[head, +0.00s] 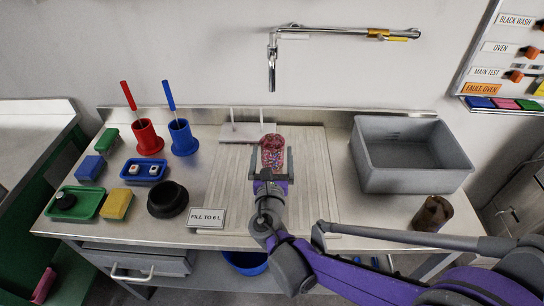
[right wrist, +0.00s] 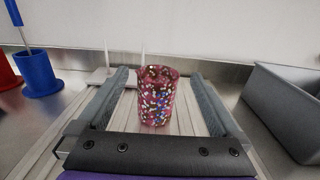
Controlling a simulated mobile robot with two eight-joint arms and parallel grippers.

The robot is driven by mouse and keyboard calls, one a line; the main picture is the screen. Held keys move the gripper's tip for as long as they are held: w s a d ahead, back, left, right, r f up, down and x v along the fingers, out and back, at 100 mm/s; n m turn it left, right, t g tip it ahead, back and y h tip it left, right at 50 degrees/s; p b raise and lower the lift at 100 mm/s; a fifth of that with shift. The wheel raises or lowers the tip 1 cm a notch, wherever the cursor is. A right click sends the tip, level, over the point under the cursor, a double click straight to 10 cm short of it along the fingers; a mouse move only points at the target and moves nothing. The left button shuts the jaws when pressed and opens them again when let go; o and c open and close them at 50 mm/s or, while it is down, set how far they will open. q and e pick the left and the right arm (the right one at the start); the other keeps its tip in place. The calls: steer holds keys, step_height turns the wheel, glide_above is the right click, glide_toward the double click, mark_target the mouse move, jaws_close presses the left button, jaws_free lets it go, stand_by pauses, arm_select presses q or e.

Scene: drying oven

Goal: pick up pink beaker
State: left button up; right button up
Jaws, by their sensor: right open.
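The pink beaker (head: 273,150) has a multicoloured speckled pattern. It stands upright on the ribbed draining area of the steel counter. In the right wrist view the pink beaker (right wrist: 157,98) is between the two fingers, with a gap on each side. My right gripper (head: 272,160) is open around it, with one finger to its left and one to its right. The right gripper's fingers (right wrist: 160,85) reach forward in the right wrist view and are apart from the beaker. My left gripper is not in view.
A grey basin (head: 410,180) stands to the right, with a brown cup (head: 432,213) in front of it. A white pegged stand (head: 250,131) is behind the beaker. Red (head: 148,138) and blue (head: 183,138) holders, a black bowl (head: 167,200) and a sign (head: 207,218) are to the left.

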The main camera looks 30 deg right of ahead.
steer(key=b, duration=0.2)
glide_toward(273, 147)
steer(key=shift+s+a, duration=0.15)
steer(key=shift+a, duration=0.1)
steer(key=shift+d+f+b, duration=0.1)
steer(key=shift+f+b, duration=0.05)
steer(key=shift+b, duration=0.15)
steer(key=shift+w+d+r, duration=0.2)
steer(key=shift+w, duration=0.15)
steer(key=shift+w+d+f, duration=0.1)
steer(key=shift+w+d, duration=0.15)
steer(key=shift+w, duration=0.2)
steer(key=x, duration=0.5)
steer(key=shift+w+d, duration=0.25)
steer(key=c, duration=1.4)
step_height(273, 147, up, 10)
steer(key=p, duration=0.2)
steer(key=shift+p, duration=0.4)
